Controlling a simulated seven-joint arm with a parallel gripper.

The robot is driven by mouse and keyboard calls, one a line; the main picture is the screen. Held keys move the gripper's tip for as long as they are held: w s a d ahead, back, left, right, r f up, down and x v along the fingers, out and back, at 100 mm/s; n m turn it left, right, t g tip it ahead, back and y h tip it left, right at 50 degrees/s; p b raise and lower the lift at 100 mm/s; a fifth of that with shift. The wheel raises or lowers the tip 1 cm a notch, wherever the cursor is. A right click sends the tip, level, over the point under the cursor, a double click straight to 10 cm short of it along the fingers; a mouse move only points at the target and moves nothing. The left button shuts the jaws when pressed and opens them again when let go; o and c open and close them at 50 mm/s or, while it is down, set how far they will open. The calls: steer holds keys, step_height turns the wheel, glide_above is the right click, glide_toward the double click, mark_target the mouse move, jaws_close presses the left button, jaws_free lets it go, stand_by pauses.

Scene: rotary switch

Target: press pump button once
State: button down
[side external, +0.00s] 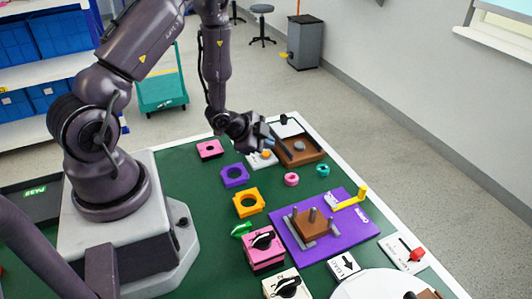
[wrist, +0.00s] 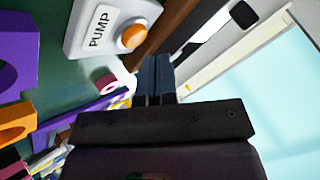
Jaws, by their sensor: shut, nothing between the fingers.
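The pump box is a white block (side external: 258,162) with an orange round button (side external: 265,154), on the green table just below my gripper (side external: 268,141) in the side view. In the wrist view the box (wrist: 88,18) carries the label PUMP and its orange button (wrist: 132,36) is in full view. My gripper (wrist: 157,62) is shut and empty, its dark blue fingers pressed together. In that view the fingertips lie below and right of the button, apart from it in the picture. The exact height of the gap is hard to tell.
A brown tray (side external: 318,153) stands right of the box. A pink ring (side external: 291,179) and a teal ring (side external: 323,170) lie in front. Purple (side external: 235,176) and orange (side external: 248,202) pieces lie to the left. A purple board (side external: 355,238) with pegs is nearer the camera.

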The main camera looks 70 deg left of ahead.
mark_target(266, 155)
stand_by(0.8)
steer(key=shift+f, duration=0.4)
steer(key=shift+f, duration=0.4)
stand_by(0.6)
steer(key=shift+r, duration=0.85)
steer(key=shift+r, duration=0.1)
steer(key=shift+r, duration=2.4)
